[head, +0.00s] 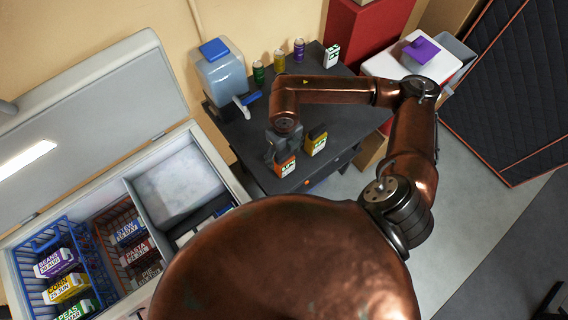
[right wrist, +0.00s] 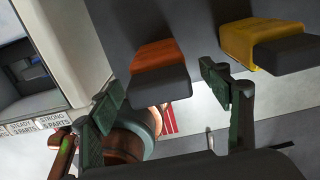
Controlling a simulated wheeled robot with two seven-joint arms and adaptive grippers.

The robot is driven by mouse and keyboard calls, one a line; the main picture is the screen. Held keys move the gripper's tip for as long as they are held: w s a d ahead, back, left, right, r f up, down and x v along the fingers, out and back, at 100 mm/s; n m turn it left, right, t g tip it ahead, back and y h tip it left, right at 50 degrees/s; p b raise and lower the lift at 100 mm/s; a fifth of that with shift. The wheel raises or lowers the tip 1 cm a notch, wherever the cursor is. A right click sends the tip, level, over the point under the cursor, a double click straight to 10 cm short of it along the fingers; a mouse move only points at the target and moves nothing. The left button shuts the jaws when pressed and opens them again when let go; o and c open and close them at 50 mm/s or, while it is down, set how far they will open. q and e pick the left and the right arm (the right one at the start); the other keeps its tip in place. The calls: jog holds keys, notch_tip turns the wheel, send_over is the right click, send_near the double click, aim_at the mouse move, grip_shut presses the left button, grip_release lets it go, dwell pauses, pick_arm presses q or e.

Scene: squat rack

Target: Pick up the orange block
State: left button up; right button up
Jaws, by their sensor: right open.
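The orange block (head: 286,168), with a white label on its front and a dark top part, stands near the front edge of the dark table (head: 262,184). My right gripper (head: 277,153) is at the block in the head view and hides part of it. In the right wrist view the gripper's two fingers (right wrist: 166,100) are spread apart. The orange block (right wrist: 154,55) shows beyond and between them, and nothing is gripped. I cannot tell whether a finger touches it. My left gripper is not in view.
A yellow block (head: 316,143) stands close to the right of the orange one. Cans (head: 279,61), a white-labelled block (head: 331,56) and a water dispenser (head: 221,75) stand farther back. An open chest freezer (head: 207,156) with baskets lies left of the table.

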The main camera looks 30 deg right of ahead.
jog(key=shift+c, duration=0.4)
jog(key=shift+r, duration=0.1)
grip_shut()
dwell(0.3)
